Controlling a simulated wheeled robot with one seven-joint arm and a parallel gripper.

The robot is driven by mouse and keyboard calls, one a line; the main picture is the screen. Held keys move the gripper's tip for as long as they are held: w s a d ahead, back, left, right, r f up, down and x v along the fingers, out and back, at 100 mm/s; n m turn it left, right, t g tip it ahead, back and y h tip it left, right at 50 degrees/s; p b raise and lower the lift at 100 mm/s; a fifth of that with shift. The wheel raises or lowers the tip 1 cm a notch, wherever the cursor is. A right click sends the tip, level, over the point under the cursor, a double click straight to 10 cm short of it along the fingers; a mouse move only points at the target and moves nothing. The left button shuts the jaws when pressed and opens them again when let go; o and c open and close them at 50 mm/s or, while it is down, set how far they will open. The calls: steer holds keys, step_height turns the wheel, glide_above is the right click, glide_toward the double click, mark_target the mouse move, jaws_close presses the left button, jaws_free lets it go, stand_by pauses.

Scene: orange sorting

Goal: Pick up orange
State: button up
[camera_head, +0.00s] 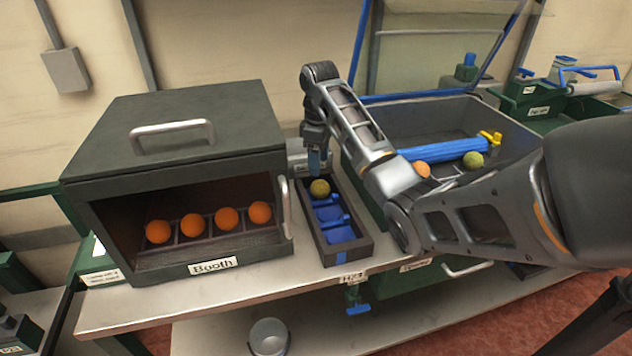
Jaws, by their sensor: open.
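Several bright oranges (227,218) sit in a row inside the dark open-fronted box labelled "Booth" (190,105). A yellow-green fruit (320,188) lies in the back compartment of a narrow dark tray with blue dividers (362,246), right of the booth. Another orange (422,169) and a yellow-green fruit (474,160) are in the large grey bin (520,140), the orange partly hidden by my arm. My gripper (315,170) points down just above the fruit in the narrow tray. It is open and appears empty; its fingertips are small and the gap to the fruit is hard to judge.
A blue bar with a yellow end (450,148) crosses the grey bin. The bin's clear, blue-edged lid (430,50) stands raised behind. The booth's door handle (286,208) stands near the tray. The metal bench (150,305) is clear in front; a bucket (269,337) is below.

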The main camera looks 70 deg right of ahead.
mark_target(320, 181)
step_height(320, 181, down, 7)
steer(key=shift+s+d+f+p, duration=0.1)
steer(key=shift+s+f+p, duration=0.1)
steer(key=shift+p, duration=0.2)
steer(key=shift+c, duration=0.2)
steer(key=c, duration=0.7)
